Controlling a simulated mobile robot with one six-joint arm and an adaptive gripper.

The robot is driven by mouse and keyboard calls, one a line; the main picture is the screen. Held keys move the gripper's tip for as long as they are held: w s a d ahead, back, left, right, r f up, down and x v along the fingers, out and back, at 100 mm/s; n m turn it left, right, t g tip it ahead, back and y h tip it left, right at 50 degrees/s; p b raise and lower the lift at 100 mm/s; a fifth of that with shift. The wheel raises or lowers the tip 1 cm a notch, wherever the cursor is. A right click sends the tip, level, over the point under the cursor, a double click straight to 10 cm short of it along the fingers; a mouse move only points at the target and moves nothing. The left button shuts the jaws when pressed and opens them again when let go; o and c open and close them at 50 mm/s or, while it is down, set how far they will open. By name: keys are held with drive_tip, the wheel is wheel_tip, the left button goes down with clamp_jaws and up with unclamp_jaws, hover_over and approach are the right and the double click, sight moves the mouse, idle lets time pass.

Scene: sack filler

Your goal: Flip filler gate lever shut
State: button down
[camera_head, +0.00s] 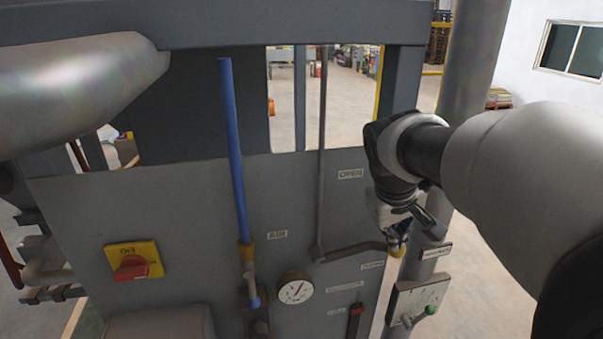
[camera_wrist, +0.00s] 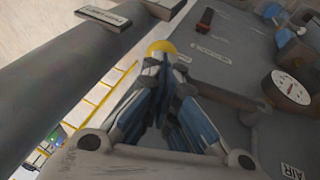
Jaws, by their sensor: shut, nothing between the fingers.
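The gate lever (camera_head: 352,249) is a grey bar with a yellow knob (camera_head: 397,251) at its right end. It runs roughly level from its pivot at the foot of a thin upright rod. An OPEN label (camera_head: 351,174) is higher on the panel; a smaller label (camera_head: 372,265) is just below the lever. My gripper (camera_head: 398,237) is shut and empty, with its tips right at the knob, seemingly from above. In the wrist view the knob (camera_wrist: 161,47) shows just beyond the shut fingertips (camera_wrist: 164,66). I cannot tell whether they touch it.
The grey panel (camera_head: 200,210) carries a blue air pipe (camera_head: 236,150), a gauge (camera_head: 295,288) and a red switch (camera_head: 131,267). A grey post (camera_head: 460,60) stands right of the panel, close to my gripper. A box with a green-knobbed handle (camera_head: 430,310) is below.

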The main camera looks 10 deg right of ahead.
sight(395, 256)
drive_tip(key=shift+d+f+y, duration=0.3)
drive_tip(key=shift+f+y, duration=0.1)
drive_tip(key=f+y, duration=0.1)
drive_tip(key=f, duration=0.1)
drive_tip(key=d+f+y, duration=0.1)
drive_tip(key=f+y, duration=0.1)
drive_tip(key=shift+d+f+m+p, duration=0.1)
drive_tip(key=shift+f+m+p, duration=0.15)
drive_tip(key=shift+m+p, duration=0.15)
drive_tip(key=shift+f+y, duration=0.3)
drive_tip(key=shift+f+b, duration=0.65)
drive_tip(key=shift+f, duration=0.1)
drive_tip(key=shift+r+p, duration=0.5)
drive_tip(key=shift+r, duration=0.1)
drive_tip(key=d+p+v, duration=0.1)
drive_tip(key=p+v, duration=0.2)
drive_tip(key=v, duration=0.9)
drive_tip(key=s+a+f+b, duration=0.7)
drive_tip(key=s+f+b, duration=0.1)
drive_tip(key=f, duration=0.3)
drive_tip(key=s+a+f+t+h+b, duration=0.1)
drive_tip(key=s+a+f+b, duration=0.7)
drive_tip(key=s+f, duration=0.3)
drive_tip(key=shift+a+f+b, duration=0.2)
drive_tip(key=shift+f+b, duration=0.1)
drive_tip(key=shift+b, duration=0.2)
